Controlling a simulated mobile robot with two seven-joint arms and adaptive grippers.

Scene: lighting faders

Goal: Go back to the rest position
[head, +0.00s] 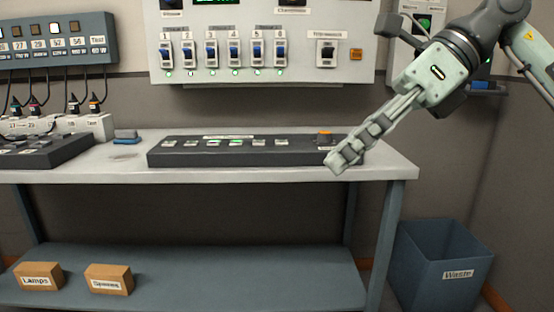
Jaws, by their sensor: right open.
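My right gripper (338,160) reaches in from the upper right. Its fingers point down and left, in front of the right end of the dark fader console (190,156) on the table. They are seen edge-on, and I cannot tell whether they touch the console. Nothing shows held in them. Several fader caps sit in a row along the console. My left gripper is not in view.
The white-topped table (240,175) has a lower shelf with boxes labelled Lamps (38,278) and Spares (108,280). A wall panel (300,72) with several switches hangs above. A blue Waste bin (440,265) stands at right. A second dark console (45,152) lies at left.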

